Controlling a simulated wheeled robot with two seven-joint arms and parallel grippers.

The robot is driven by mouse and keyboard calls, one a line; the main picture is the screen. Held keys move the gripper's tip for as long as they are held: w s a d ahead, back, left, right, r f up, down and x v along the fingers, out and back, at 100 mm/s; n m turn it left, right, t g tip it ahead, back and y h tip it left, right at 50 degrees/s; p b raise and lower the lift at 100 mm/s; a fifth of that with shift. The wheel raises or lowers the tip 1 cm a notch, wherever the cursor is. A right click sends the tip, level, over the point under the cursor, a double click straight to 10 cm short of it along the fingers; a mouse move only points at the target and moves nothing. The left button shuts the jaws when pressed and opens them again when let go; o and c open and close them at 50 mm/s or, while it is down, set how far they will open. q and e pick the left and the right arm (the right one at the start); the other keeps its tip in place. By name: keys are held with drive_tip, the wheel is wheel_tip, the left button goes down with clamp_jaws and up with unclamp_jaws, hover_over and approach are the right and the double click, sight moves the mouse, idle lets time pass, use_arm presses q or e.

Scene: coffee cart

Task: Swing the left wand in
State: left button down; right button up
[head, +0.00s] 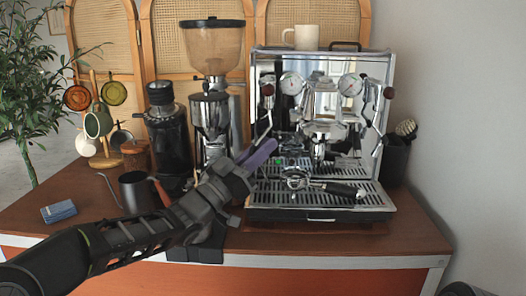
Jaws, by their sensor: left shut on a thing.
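The espresso machine (388,95) stands at the right of the counter, with two gauges and a steam wand on each side. The left wand (269,122) hangs down below a dark wooden knob on the machine's left side; its lower end runs behind my gripper's fingers. My left gripper (262,152) reaches in from the lower left, its purple fingers shut on the left wand in front of the machine's left edge. The right wand (377,134) hangs on the opposite side. My right gripper is not in view.
A portafilter (345,188) lies on the drip tray (290,205). Grinders (215,45) stand to the left. A dark holder with a brush (396,160) stands at right.

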use_arm(q)
drive_tip(key=c, duration=1.4)
unclamp_jaws()
drive_tip(key=shift+c, duration=0.2)
drive_tip(key=shift+r, duration=0.1)
